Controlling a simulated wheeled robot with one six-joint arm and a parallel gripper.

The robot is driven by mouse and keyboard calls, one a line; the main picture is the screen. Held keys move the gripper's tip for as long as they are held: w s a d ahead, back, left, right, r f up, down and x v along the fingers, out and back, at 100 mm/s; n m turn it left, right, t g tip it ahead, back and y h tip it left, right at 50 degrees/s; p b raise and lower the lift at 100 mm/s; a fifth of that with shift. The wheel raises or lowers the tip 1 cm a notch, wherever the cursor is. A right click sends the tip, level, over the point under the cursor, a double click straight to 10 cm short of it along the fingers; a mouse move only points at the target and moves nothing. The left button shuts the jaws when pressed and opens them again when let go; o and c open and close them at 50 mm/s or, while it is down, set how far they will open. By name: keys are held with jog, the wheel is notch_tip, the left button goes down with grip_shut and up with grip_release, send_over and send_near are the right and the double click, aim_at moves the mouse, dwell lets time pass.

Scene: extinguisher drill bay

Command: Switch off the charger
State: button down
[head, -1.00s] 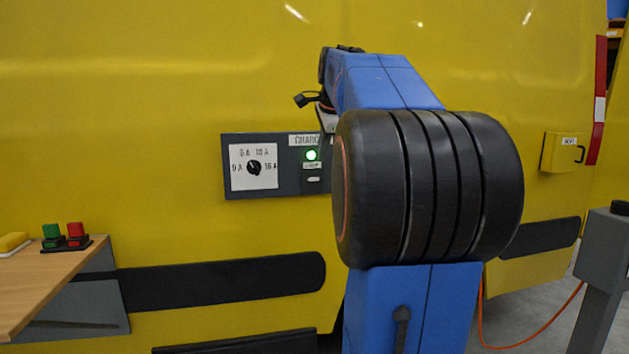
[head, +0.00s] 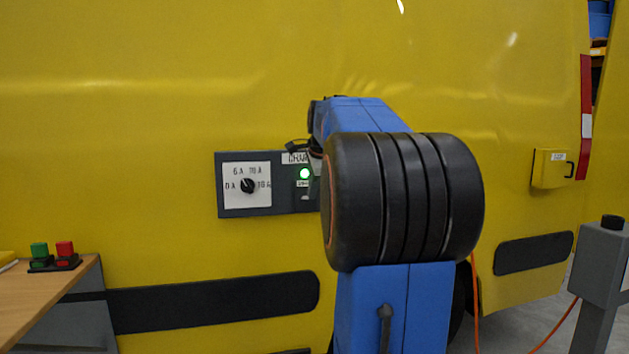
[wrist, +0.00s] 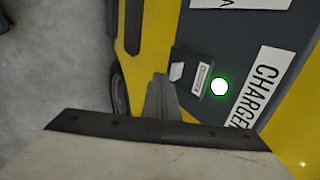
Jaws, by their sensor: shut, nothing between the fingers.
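The charger panel (head: 230,207) is a dark grey plate on the yellow wall, partly hidden by my arm. It carries a CHARGER label, a lit green lamp (head: 305,174) and a black dial knob (head: 248,185) on a white plate marked in amps. In the wrist view the lamp (wrist: 219,87) glows beside a small labelled plate (wrist: 202,78) and a pale switch (wrist: 177,72). My gripper (wrist: 160,82) is shut and empty, its tips close to the switch; contact cannot be told.
A wooden shelf (head: 60,290) at the left holds a green button (head: 39,250) and a red button (head: 65,249). A yellow box (head: 550,168) is on the wall at right. A grey post (head: 600,260) stands right, with an orange cable (head: 475,300) near my arm.

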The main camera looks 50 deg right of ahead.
aim_at(308, 204)
jog(key=shift+w+d+f, duration=0.6)
jog(key=shift+w+f, duration=0.2)
jog(key=shift+w, duration=0.2)
jog(key=shift+w+d+f, duration=0.6)
jog(key=shift+w+f, duration=0.2)
jog(key=shift+w, duration=0.15)
jog(key=shift+w+f, duration=0.15)
jog(key=shift+f, duration=0.1)
jog(key=shift+d+r, duration=0.1)
